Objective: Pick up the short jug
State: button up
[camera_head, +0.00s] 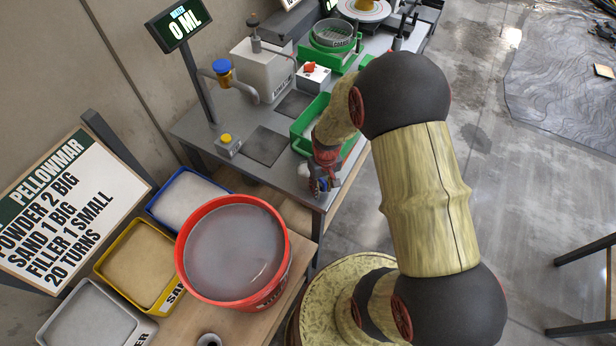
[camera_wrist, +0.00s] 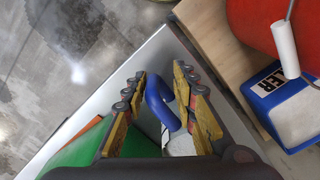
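A jug with a curved blue handle (camera_wrist: 158,100) and a whitish body (camera_wrist: 180,146) shows in the wrist view between the fingers of my gripper (camera_wrist: 159,76). The fingers stand apart on either side of the handle, with a visible gap on the left; on the right I cannot tell whether they touch. In the head view my gripper (camera_head: 322,180) is at the near corner of the grey table, and a blue bit of the jug (camera_head: 314,186) shows beside it. My gripper hides most of the jug, so its height is unclear.
A green tray (camera_head: 303,128) lies right behind my gripper on the grey table (camera_head: 196,124). A blue-topped tap (camera_head: 222,68) and a yellow button box (camera_head: 227,145) stand left. A red bucket (camera_head: 284,262) and material bins (camera_head: 107,262) are on the wooden bench in front.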

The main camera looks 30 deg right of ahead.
jog(key=c, duration=0.6)
grip_shut()
